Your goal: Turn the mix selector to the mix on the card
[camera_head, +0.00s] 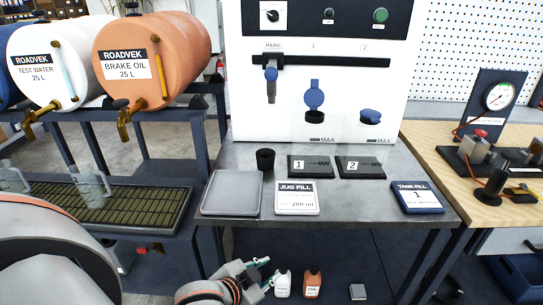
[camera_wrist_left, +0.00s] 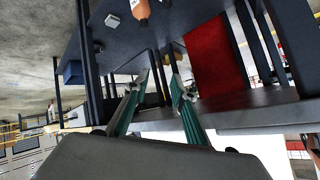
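The likely mix selector is a black knob (camera_head: 272,16) on a white plate, high on the white machine's dark panel; its markings are too small to read. A jug fill card (camera_head: 297,198) lies on the grey bench and shows "200 ml". A tank fill card (camera_head: 418,197) with a large 1 lies at the bench's right. My left gripper (camera_head: 264,270) is low in front of the bench, far below the knob. In the left wrist view its fingers (camera_wrist_left: 159,78) are apart with nothing between them. My right gripper is not in view.
The white machine (camera_head: 240,110) has a hanging nozzle (camera_head: 271,85) and blue caps. A grey tray (camera_head: 232,192) and a black cup (camera_head: 265,160) stand on the bench. Small bottles (camera_head: 313,284) stand below its front edge. An orange brake oil drum (camera_head: 150,60) is at left.

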